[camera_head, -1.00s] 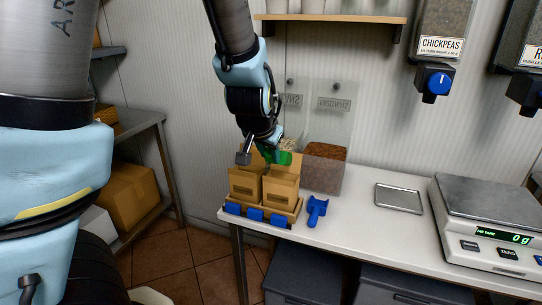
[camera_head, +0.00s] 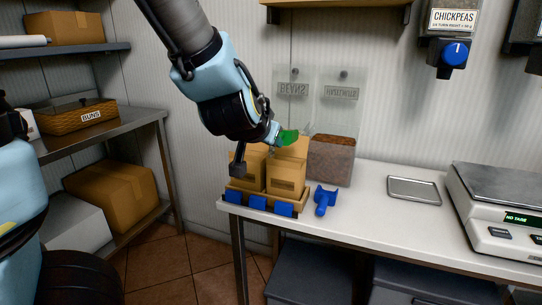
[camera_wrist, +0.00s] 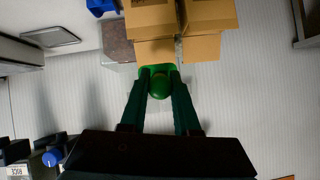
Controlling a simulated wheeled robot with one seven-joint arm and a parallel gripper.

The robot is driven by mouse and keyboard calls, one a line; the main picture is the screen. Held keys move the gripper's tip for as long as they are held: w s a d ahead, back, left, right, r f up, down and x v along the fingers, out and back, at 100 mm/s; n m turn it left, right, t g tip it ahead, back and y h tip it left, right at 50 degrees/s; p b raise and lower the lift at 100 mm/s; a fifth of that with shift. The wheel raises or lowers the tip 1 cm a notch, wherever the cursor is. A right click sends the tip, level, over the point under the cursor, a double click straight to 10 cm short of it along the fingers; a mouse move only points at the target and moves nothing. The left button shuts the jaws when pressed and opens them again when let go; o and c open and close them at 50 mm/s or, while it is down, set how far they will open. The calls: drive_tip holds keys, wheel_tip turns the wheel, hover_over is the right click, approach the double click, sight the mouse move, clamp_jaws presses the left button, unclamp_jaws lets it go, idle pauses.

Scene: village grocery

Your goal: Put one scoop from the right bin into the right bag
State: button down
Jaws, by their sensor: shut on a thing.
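My gripper (camera_head: 276,134) is shut on a green scoop (camera_head: 288,137), at the upper back of the right bag. In the wrist view the fingers hold the green scoop (camera_wrist: 159,84); its load cannot be made out. The right bag (camera_head: 287,175) and left bag (camera_head: 251,170) are brown paper and stand side by side at the counter's left end. The right bin (camera_head: 331,160), clear with reddish-brown contents, is behind and right of the bags. The left bin (camera_head: 291,110) is mostly hidden behind bags and scoop.
The bags stand in a tray (camera_head: 229,188) with blue clips along its front. A metal tray (camera_head: 413,189) and a scale (camera_head: 497,207) are farther right. Shelves stand at left. A chickpea dispenser (camera_head: 453,53) hangs above.

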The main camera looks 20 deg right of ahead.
drive_tip(key=shift+s+a+f+t+h+b, duration=0.15)
drive_tip(key=shift+f+b, duration=0.25)
drive_tip(key=shift+b, duration=0.95)
drive_tip(key=shift+s+a+f+t+h+b, duration=0.15)
drive_tip(key=shift+f+t+b, duration=0.2)
drive_tip(key=shift+b, duration=1.45)
drive_tip(key=shift+r, duration=0.25)
drive_tip(key=shift+a, duration=0.15)
